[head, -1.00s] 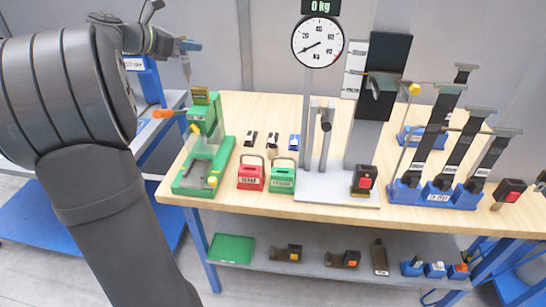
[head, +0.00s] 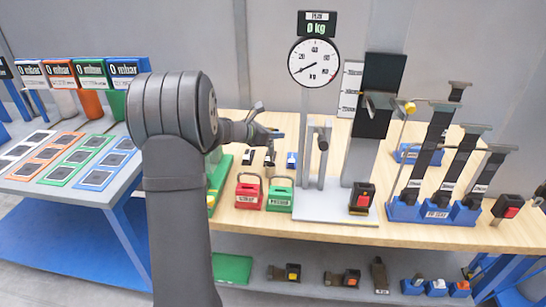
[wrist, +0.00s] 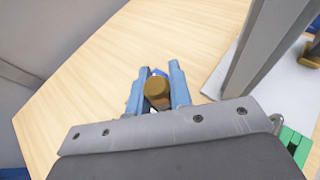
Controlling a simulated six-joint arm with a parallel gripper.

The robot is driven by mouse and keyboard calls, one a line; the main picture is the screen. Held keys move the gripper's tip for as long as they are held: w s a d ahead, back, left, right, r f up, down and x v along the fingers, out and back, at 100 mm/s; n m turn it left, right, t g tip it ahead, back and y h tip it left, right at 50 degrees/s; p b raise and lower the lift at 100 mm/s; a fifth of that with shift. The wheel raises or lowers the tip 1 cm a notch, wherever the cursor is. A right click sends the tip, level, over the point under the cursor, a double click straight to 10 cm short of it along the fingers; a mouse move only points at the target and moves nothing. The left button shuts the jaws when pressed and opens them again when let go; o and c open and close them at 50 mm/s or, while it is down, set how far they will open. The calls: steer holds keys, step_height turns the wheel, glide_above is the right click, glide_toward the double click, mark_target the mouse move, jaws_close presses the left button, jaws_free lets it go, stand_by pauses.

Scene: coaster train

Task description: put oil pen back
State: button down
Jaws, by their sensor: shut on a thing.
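My gripper (head: 272,133) is over the back of the wooden table, above a row of small blocks. In the wrist view, its two blue fingers (wrist: 157,88) are shut on a brown, round-ended thing, which I take to be the oil pen (wrist: 157,94). In the head view the pen (head: 270,148) hangs down from the fingers and is small. I cannot tell whether its lower end touches the small holder (head: 269,160) below it. A bit of blue shows behind the pen in the wrist view.
A red box (head: 249,198) and a green box (head: 279,199) stand in front of the row. The scale's grey post and plate (head: 328,208) are close on the right. Bare tabletop (wrist: 75,85) surrounds the gripper's left.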

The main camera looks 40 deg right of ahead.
steer(key=shift+f, duration=2.95)
steer(key=shift+f, duration=0.1)
steer(key=c, duration=1.3)
jaws_free()
steer(key=v, duration=1.2)
